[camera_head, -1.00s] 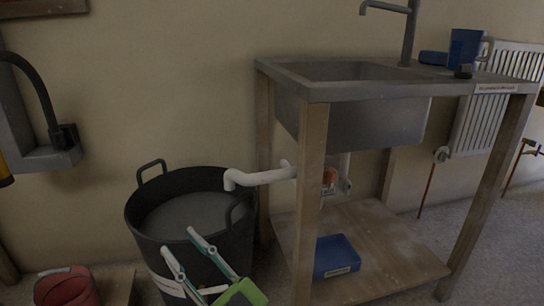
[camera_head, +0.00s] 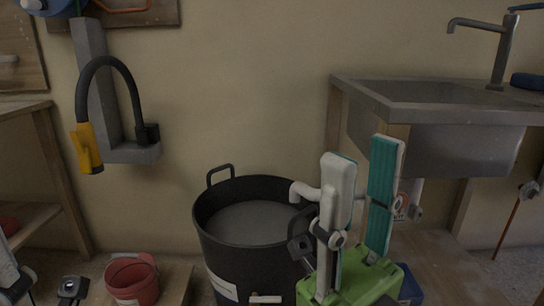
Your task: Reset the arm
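My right gripper (camera_head: 363,150) shows in the head view at the lower right of centre. Its two white and teal fingers point up from a green body, with a gap between them and nothing held. It stands in front of the black bucket's right side and the sink stand. At the lower left edge, grey and black parts that seem to belong to my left arm show; its fingertips cannot be made out.
A black bucket (camera_head: 222,250) of grey material stands on the floor. A stone sink (camera_head: 440,95) is at right. A red bucket (camera_head: 133,284) is at lower left. A yellow-handled hose tool (camera_head: 86,149) hangs on the wall. Wall space above the bucket is clear.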

